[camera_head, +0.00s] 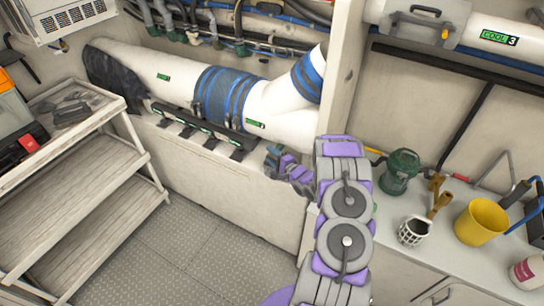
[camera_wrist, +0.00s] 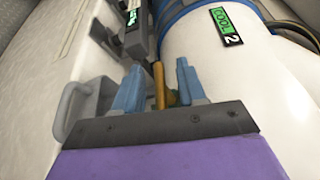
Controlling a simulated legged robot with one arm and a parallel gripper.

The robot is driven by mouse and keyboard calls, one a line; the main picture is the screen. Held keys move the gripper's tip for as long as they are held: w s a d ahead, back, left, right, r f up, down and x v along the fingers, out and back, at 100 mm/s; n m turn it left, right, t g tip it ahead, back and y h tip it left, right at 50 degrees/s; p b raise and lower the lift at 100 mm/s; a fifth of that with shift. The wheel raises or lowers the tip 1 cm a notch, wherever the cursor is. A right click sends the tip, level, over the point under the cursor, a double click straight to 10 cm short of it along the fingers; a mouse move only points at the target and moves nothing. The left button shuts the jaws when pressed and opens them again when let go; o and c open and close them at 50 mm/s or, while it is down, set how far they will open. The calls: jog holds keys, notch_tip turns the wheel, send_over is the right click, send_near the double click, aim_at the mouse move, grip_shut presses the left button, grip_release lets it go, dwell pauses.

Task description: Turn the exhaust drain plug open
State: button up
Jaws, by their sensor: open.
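A brass-coloured upright piece, which looks like the drain plug's handle (camera_wrist: 158,86), shows in the wrist view beside the white exhaust pipe (camera_wrist: 190,50). My gripper (camera_wrist: 157,90) is open, with one blue finger on each side of this piece. The fingers look apart from it, and its lower end is hidden behind my gripper's body. In the head view my gripper (camera_head: 273,156) is low beside the white exhaust pipe (camera_head: 285,100), below a green label. I cannot make out the plug in that view.
A grey bracket-like handle (camera_wrist: 75,112) is left of my gripper. Wooden steps (camera_head: 85,190) stand at the left. A counter (camera_head: 440,250) at the right holds a yellow bucket (camera_head: 481,221), a green lantern-like item (camera_head: 400,172) and a white basket (camera_head: 413,231). The metal floor (camera_head: 190,235) is clear.

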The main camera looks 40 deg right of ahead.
jog(key=shift+d, duration=0.15)
jog(key=shift+c, duration=0.6)
grip_shut()
